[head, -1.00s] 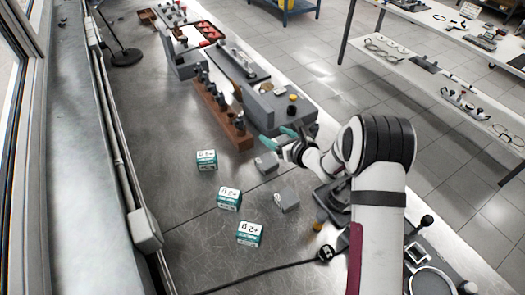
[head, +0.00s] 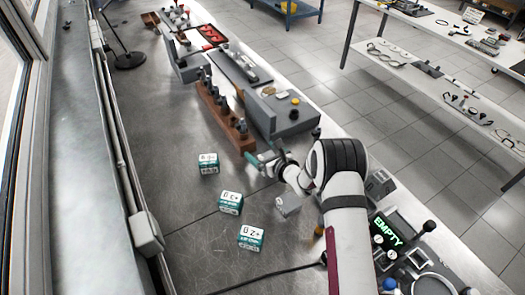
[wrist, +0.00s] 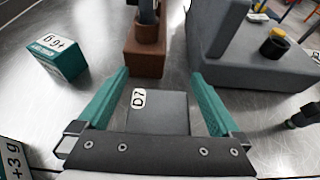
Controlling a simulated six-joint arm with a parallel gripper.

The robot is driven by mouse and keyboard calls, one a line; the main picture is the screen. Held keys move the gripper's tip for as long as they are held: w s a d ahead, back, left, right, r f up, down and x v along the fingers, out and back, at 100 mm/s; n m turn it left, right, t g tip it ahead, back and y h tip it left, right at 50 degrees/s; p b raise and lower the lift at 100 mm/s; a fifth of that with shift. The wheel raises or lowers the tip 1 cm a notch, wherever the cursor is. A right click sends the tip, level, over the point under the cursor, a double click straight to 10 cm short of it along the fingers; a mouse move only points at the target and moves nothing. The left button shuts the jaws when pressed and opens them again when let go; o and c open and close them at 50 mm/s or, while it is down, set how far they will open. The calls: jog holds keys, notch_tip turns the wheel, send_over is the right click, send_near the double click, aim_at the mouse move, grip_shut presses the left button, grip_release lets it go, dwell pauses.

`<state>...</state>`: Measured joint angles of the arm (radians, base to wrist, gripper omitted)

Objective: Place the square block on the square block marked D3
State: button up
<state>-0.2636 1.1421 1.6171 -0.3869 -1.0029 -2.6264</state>
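My gripper (head: 258,160) is low over the bench. In the wrist view its two teal fingers (wrist: 160,78) are spread open. A grey square block (wrist: 160,108) with a white label reading D7 lies between and below them, with gaps at both sides. I cannot tell how high the fingers are above it. In the head view this block is mostly hidden by the gripper. A second grey square block (head: 287,206) stands on the bench nearer the camera, beside my arm. Its marking is not readable, and no D3 label is legible.
Teal-and-white boxes stand left of the blocks (head: 208,164) (head: 231,203) (head: 251,238). A brown wooden rack (head: 225,120) and a grey fixture (head: 285,112) stand just beyond the gripper. A screen reading EMPTY (head: 387,232) is at the right. Bare bench lies around the boxes.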

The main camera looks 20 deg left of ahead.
jog(key=shift+d+r, duration=0.1)
jog(key=shift+r, duration=0.05)
jog(key=s+d+r+m+g+h, duration=0.1)
jog(key=s+d+r+m+h, duration=0.55)
jog(key=d+m, duration=0.65)
jog(key=s+d+r+m+g+h, duration=0.2)
jog(key=s+d+r+m+h, duration=0.1)
jog(key=s+d+r+m, duration=0.8)
jog(key=s+a+r+m+g+y, duration=0.1)
jog(key=s+m+g, duration=0.5)
jog(key=s+m, duration=1.8)
jog(key=a+m, duration=0.1)
jog(key=m, duration=0.1)
jog(key=shift+s+r+m+g+y, duration=0.3)
jog(key=shift+s+r+g+y, duration=0.05)
jog(key=shift+g, duration=0.05)
